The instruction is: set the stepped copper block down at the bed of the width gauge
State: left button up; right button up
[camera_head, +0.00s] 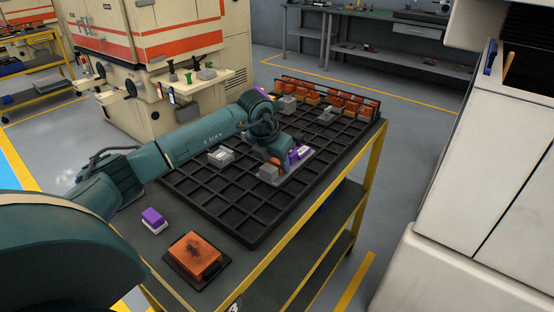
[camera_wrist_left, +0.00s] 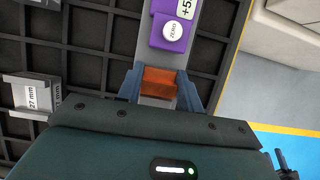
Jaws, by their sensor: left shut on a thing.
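My left gripper (camera_head: 274,165) is lowered over the near part of the width gauge (camera_head: 298,154), a purple unit on a grey plate on the black gridded tray. In the left wrist view, the blue fingers of my left gripper (camera_wrist_left: 158,91) are shut on the stepped copper block (camera_wrist_left: 158,80), one on each side. The block lies in line with the gauge's grey bed (camera_wrist_left: 153,45), just below the purple unit (camera_wrist_left: 172,28) with its ZERO button and display. I cannot tell whether the block touches the bed.
The black gridded tray (camera_head: 245,224) covers most of the cart top. Several copper pieces stand in a rack (camera_head: 340,100) at its far end. A copper block on a dark base (camera_head: 196,256) and a small purple-and-white item (camera_head: 153,218) sit at the near end.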

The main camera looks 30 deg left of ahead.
pick_arm(q)
jog(key=o, duration=1.3)
